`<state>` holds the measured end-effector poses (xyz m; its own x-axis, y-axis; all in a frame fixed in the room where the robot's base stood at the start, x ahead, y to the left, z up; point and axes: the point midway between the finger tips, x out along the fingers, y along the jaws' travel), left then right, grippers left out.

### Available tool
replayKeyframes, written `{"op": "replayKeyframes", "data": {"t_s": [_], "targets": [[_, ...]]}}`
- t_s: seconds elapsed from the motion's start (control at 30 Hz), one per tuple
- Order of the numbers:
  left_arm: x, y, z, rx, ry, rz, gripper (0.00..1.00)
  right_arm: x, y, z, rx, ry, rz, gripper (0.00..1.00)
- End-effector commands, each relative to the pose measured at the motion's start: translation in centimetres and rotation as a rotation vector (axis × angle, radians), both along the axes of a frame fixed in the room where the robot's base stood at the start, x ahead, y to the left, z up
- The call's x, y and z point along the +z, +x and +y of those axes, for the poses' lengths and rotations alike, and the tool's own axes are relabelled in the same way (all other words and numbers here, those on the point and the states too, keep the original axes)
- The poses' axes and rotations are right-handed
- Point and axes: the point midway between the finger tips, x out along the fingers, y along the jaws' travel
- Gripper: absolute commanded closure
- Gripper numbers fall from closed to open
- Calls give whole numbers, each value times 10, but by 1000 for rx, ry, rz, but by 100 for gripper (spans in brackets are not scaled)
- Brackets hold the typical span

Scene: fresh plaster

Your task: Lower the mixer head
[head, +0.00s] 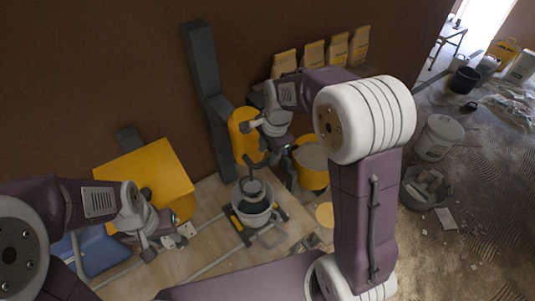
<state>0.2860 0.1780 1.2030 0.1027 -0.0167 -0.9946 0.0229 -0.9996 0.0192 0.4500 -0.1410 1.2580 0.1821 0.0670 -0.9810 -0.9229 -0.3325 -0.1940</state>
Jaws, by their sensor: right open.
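The mixer has a tall dark grey column (204,75) against the wall and a yellow head (241,148). A grey shaft with a paddle hangs below the head, over a bucket (253,217) on the bench. I cannot tell whether the paddle is inside the bucket or above it. My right gripper (262,141) is open at the right side of the yellow head and covers part of it. I cannot tell whether it touches the head. My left gripper (169,242) looks open and empty, low over the bench, left of the bucket.
A yellow box (150,172) stands behind my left gripper, with a blue object (98,252) beside it. A yellow bucket (312,178) with grey contents stands right of the mixer. Several bags (337,50) line the wall. My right arm hides the bench's right part.

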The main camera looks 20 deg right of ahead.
Motion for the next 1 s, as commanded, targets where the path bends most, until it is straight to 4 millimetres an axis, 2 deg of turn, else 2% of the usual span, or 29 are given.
{"op": "replayKeyframes", "data": {"t_s": [0.03, 0.2, 0.5, 0.53, 0.67, 1.0], "targets": [[6, 0, 0, 0, 0, 0, 64, -8, 0, 1, 0, 0, 6, 59], [11, 0, 0, 0, 0, 0, 64, -30, 5, 2, 2, 0, 3, 59], [11, 0, 0, 0, 0, 0, 64, -36, 7, 2, 2, -1, -1, 59], [11, 0, 0, 0, 0, 0, 64, -36, 7, 2, 2, -1, -1, 64], [11, 0, 0, 0, 0, 0, 64, -36, 7, 2, 2, -1, -1, 100], [11, 0, 0, 0, 0, 0, 64, -35, 7, 2, 2, -1, -1, 100]]}}
